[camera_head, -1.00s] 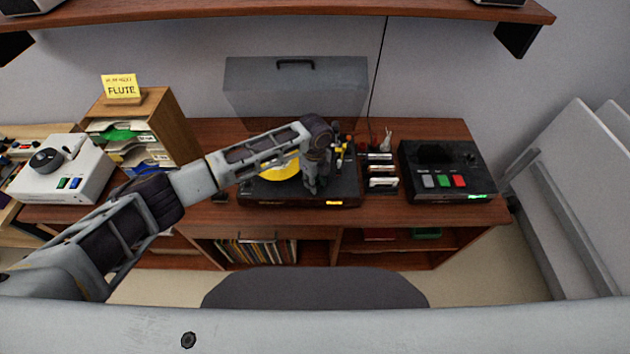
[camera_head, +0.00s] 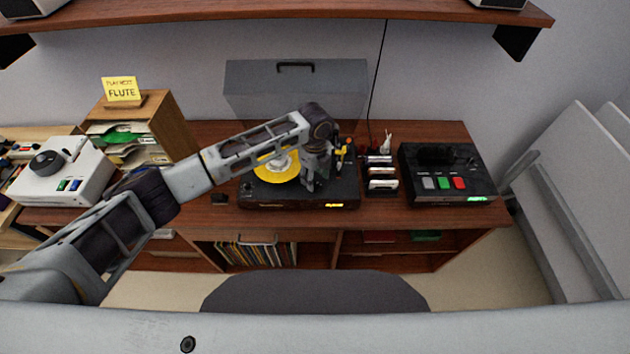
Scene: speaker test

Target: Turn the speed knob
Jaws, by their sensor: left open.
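I cannot make out the speed knob; the gripper and arm cover part of the deck. My right gripper is not in view.
A black box with grey, green and red buttons (camera_head: 447,184) stands to the right. A white device (camera_head: 62,170) and a wooden paper sorter (camera_head: 160,123) with a yellow FLUTE note (camera_head: 122,89) are at left.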

